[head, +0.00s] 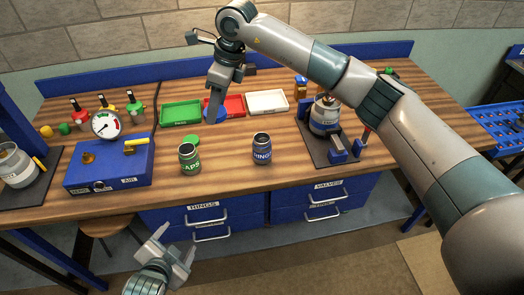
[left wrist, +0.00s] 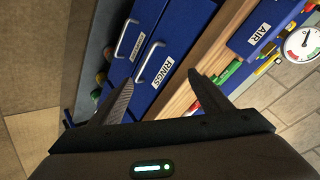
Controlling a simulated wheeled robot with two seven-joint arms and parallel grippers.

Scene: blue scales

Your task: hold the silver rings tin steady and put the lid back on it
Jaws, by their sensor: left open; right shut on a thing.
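The rings tin (head: 262,150), dark silver with a blue RINGS label, stands upright and lidless near the front of the bench. My right gripper (head: 214,113) points down behind and left of it, shut on a blue round lid (head: 222,117) in front of the red tray. The fingers partly hide the lid, and I cannot tell whether it touches the bench. My left gripper (head: 172,258) is open and empty, below and in front of the bench, well away from the tin. Its open fingers also show in the left wrist view (left wrist: 158,95).
A green-labelled tin (head: 190,160) stands left of the rings tin, with a green lid (head: 191,139) behind it. Green (head: 181,114), red (head: 236,102) and white (head: 268,102) trays line the back. A blue gauge box (head: 110,165) is left; a dark stand (head: 318,150) is right.

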